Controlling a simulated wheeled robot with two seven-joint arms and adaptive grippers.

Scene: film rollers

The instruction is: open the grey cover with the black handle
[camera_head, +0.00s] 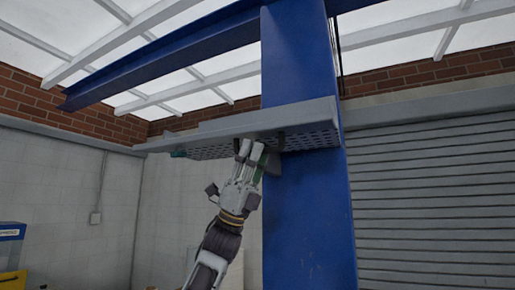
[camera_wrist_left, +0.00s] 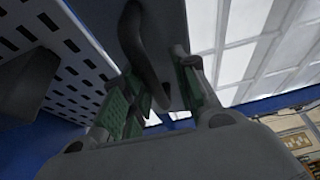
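The grey cover (camera_head: 225,127) juts out level from the blue column, with a perforated underside. My left gripper (camera_head: 252,150) reaches up from below to the cover's underside, close to the column. In the left wrist view, the curved black handle (camera_wrist_left: 134,32) hangs from the grey panel and runs down between the two green-padded fingers (camera_wrist_left: 160,88). The fingers stand apart on either side of the handle, with a gap visible on the right side. My right gripper is in neither view.
The blue column (camera_head: 305,215) stands right beside my left gripper. A blue beam (camera_head: 165,52) crosses above. A grey roller shutter (camera_head: 435,195) is behind on the right, and a white wall (camera_head: 50,180) on the left. The space left of my arm looks free.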

